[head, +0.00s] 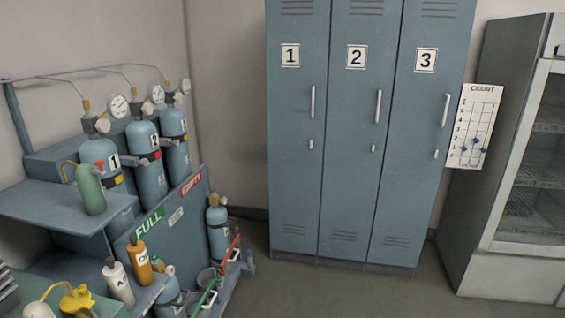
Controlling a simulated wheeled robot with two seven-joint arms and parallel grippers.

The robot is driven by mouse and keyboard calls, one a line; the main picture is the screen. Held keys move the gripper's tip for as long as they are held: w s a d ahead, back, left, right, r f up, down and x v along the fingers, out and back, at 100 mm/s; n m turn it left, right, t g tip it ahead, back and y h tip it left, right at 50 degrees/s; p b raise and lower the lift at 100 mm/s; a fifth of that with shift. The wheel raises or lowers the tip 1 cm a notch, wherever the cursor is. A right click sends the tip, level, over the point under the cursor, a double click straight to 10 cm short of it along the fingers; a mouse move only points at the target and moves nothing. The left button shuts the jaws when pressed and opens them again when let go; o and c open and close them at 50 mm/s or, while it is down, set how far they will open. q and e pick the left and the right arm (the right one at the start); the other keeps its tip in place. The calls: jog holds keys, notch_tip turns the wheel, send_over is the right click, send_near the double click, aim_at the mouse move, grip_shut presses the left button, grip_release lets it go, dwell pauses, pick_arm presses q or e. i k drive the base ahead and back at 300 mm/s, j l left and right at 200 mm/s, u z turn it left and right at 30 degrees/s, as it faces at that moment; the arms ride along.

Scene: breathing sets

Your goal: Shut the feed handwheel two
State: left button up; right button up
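Three blue cylinders stand in a rack at the left of the head view. The middle cylinder (149,174) carries a plate marked 2, and the front cylinder (101,150) one marked 1. A pale handwheel (149,111) sits at the top of cylinder 2, below the pipework. Whether it is open or shut is too small to tell. A similar pale knob (102,125) tops cylinder 1, and another (180,98) tops the back cylinder (176,155). Round gauges (119,106) stand above them. Neither of my grippers is in view.
A shelf (40,200) with a green bottle (90,190) juts out before the rack. White (119,285) and orange (139,262) bottles stand lower. Lockers (345,200) line the back wall; a count board (475,127) and glass-door cabinet (530,190) are at right. Floor before the lockers is clear.

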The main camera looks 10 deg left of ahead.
aim_at(147, 108)
jog(key=i+u, duration=0.1)
jog(key=i, duration=0.45)
jog(key=i+l+u, duration=0.1)
jog(key=i, duration=0.45)
